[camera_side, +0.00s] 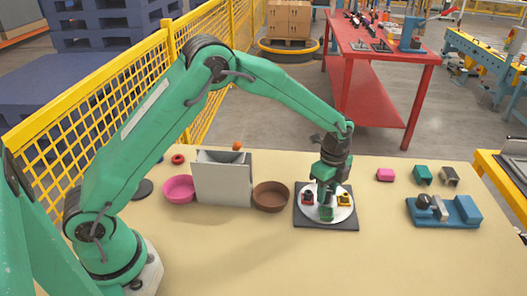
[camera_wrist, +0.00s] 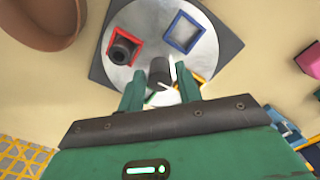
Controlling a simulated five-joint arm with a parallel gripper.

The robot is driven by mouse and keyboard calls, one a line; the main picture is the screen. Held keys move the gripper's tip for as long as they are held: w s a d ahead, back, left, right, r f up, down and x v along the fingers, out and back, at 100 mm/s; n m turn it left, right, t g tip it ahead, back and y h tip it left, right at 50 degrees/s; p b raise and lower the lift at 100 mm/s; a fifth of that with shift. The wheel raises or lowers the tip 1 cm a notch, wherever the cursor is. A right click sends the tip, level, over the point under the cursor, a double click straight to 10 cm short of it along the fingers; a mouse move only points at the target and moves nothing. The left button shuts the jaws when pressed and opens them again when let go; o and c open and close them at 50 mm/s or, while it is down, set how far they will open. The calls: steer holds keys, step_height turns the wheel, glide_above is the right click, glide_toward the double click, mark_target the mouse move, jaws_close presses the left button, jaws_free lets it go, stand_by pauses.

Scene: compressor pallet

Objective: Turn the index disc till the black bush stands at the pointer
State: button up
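The index disc (camera_wrist: 146,22) is a pale round plate on a dark square base (camera_wrist: 228,40); it also shows in the side view (camera_side: 330,218). The black bush (camera_wrist: 122,51), a dark ring-shaped part, sits in a red square frame on the disc, left of centre in the wrist view. A blue frame (camera_wrist: 185,33) looks empty. A dark upright post (camera_wrist: 158,72) stands near the disc's middle. My gripper (camera_wrist: 159,80) is low over the disc, its fingers apart on either side of the post, with small gaps. White slivers near the right finger may be the pointer; I cannot tell.
A brown bowl (camera_side: 271,196), a grey upright box (camera_side: 222,180) and a pink bowl (camera_side: 180,189) stand left of the disc. A blue fixture (camera_side: 443,210) and pink, green and dark blocks lie right. The table's front is clear.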

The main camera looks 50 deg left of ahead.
steer(key=shift+f, duration=0.2)
jaws_close()
